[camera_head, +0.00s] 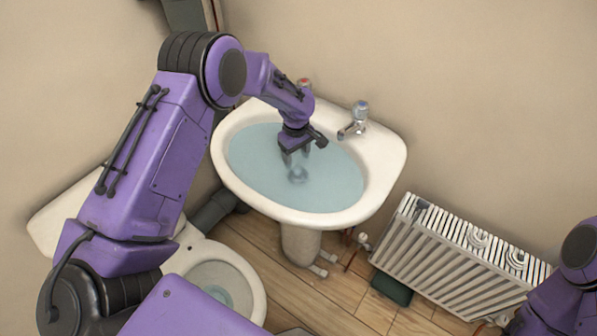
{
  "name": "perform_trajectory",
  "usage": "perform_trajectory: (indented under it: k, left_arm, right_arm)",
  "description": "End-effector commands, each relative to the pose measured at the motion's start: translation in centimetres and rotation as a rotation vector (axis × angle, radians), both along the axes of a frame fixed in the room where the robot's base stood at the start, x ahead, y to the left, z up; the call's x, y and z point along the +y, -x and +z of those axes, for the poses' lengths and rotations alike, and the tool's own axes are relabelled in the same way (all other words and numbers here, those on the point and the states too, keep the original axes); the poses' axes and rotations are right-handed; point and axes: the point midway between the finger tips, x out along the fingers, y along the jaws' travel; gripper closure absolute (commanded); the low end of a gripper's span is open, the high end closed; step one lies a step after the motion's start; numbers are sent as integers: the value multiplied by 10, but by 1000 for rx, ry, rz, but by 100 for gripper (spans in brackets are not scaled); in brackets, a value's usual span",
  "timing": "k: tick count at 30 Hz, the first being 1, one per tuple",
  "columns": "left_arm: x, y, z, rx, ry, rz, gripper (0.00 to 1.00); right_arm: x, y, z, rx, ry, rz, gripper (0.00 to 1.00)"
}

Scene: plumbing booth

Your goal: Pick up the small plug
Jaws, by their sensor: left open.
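The white sink (388,185) holds bluish water (245,155). A small round pale shape, which looks like the small plug (298,175) at the drain, shows through the water near the middle of the basin. My left gripper (296,163) points down into the basin, right over this shape. Its fingers are open and close to the plug, and I see nothing between them. I cannot tell whether the fingertips touch the plug. My right gripper is out of view; only part of my right arm shows at the lower right.
A chrome tap (354,120) stands on the sink's back right rim, and a red-topped tap (304,83) is partly behind my left arm. A toilet (240,268) is at the lower left. A white radiator (440,255) and a dark green box (391,289) are at the right.

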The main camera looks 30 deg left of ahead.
Motion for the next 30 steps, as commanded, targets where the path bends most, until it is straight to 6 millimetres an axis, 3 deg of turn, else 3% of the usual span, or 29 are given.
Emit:
perform_trajectory:
  k: [10,18,20,24,30]
  left_arm:
    - [-4,-3,-52,0,0,-1,38]
    - [-4,-3,-59,-2,0,-1,38]
    - [-4,-3,-59,-2,0,-1,55]
    - [-4,-3,-58,-1,-1,-1,100]
    - [-4,-3,-58,-1,-1,-1,100]
  right_arm:
    - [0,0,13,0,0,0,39]
    - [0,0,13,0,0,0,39]
    - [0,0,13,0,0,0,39]
    - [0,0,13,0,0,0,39]
    - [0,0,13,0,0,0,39]
